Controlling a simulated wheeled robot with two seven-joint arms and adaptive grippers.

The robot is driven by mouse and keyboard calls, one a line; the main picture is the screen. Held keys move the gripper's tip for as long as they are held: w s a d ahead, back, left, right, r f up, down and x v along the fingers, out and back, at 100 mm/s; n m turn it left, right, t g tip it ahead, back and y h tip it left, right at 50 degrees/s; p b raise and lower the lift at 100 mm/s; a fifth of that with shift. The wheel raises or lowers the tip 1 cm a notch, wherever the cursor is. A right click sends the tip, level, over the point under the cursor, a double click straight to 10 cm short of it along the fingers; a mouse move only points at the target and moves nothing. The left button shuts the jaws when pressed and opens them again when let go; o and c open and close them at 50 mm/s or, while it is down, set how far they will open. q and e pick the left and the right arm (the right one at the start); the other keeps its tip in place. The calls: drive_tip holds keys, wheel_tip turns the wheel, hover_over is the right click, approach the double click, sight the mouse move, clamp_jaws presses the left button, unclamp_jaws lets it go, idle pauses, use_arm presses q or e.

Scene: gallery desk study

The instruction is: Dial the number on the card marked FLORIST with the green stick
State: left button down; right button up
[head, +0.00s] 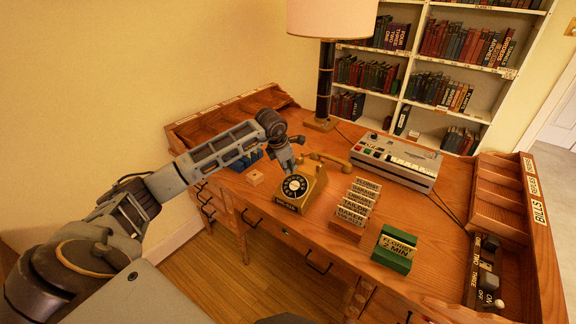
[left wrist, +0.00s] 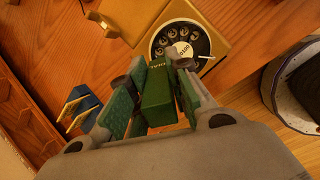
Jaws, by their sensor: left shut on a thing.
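The yellow rotary telephone (head: 290,205) stands mid-desk, its dial (head: 296,187) facing up and toward me. The dial also shows in the left wrist view (left wrist: 181,48). My left gripper (head: 290,170) is over the dial's upper edge, shut on the green stick (left wrist: 158,97). The stick points toward the dial; whether its tip touches is hidden. A rack of cards (head: 355,205) right of the phone has FLORIST on its rear card (head: 367,184). A green block (head: 395,252) nearer me reads FLORIST, 2 MIN. No number is readable. My right gripper is out of view.
The handset (head: 333,160) extends behind the telephone; I cannot tell if it is cradled. A grey machine with buttons (head: 397,160) stands behind the cards. A lamp (head: 326,85) is at the back. Blue items (head: 245,160) and a small pale block (head: 255,178) lie left of the telephone.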

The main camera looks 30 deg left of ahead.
use_arm(q)
drive_tip(key=shift+f, duration=0.1)
idle(0.3)
drive_tip(key=shift+b+x, duration=0.6)
drive_tip(key=shift+x, duration=0.5)
drive_tip(key=shift+w+f, duration=0.15)
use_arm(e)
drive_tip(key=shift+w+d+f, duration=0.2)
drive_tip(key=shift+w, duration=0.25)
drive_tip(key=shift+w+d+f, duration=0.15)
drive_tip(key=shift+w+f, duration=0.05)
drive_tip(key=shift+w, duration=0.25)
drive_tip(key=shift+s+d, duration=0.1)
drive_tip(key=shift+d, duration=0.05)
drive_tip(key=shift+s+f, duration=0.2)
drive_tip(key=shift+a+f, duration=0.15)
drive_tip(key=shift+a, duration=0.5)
